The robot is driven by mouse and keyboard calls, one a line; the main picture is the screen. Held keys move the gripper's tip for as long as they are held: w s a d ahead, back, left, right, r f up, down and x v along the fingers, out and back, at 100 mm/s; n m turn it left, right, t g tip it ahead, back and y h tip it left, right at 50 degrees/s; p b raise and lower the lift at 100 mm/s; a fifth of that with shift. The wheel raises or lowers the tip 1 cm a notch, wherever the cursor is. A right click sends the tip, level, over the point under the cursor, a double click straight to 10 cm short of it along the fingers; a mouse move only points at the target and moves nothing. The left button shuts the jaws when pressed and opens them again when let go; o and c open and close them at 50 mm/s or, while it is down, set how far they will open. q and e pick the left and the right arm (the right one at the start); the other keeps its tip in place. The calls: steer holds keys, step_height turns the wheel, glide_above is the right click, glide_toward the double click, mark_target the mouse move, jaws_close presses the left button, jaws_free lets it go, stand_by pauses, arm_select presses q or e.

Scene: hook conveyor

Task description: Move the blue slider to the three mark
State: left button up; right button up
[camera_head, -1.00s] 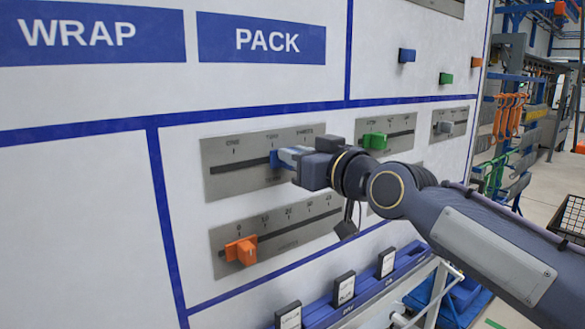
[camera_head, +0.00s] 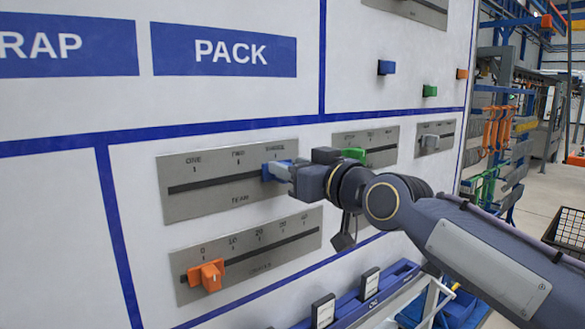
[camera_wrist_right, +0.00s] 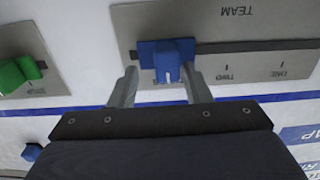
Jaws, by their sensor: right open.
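The blue slider (camera_head: 270,172) sits in the slot of the grey TEAM plate (camera_head: 178,205), at the right end beneath the THREE label. In the right wrist view the blue slider (camera_wrist_right: 165,55) stands past the TWO mark, and it hides the THREE lettering there. My right gripper (camera_head: 281,170) is at the slider. In the right wrist view the fingers of my right gripper (camera_wrist_right: 160,78) are apart, one on each side of the slider; I cannot tell whether they touch it. My left gripper is out of view.
An orange slider (camera_head: 206,275) is on the plate below, near 0. Blue and green knobs (camera_head: 430,91) project from the upper panel. A blue card rail runs along the bottom.

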steer(key=shift+s+a, duration=0.1)
steer(key=shift+a, duration=0.05)
steer(key=b+v, duration=0.3)
steer(key=v, duration=0.4)
steer(key=shift+s+d+b, duration=0.25)
steer(key=shift+s+b, duration=0.05)
steer(key=shift+b, duration=0.1)
steer(key=s+d+f+m+g+h+p, duration=0.25)
steer(key=s+d+f, duration=0.25)
steer(key=f, duration=0.4)
steer(key=s+d+f+m+g+h+p, duration=0.2)
steer(key=s+d+f+h, duration=0.15)
steer(key=d+f, duration=0.4)
steer(key=s+d+f+m+g+p, duration=0.1)
steer(key=s+f+m+g, duration=0.3)
steer(key=s+f, duration=1.2)
steer(key=shift+d+f+h+p, duration=0.4)
steer(key=shift+f+p, duration=0.3)
steer(key=shift+f, duration=0.15)
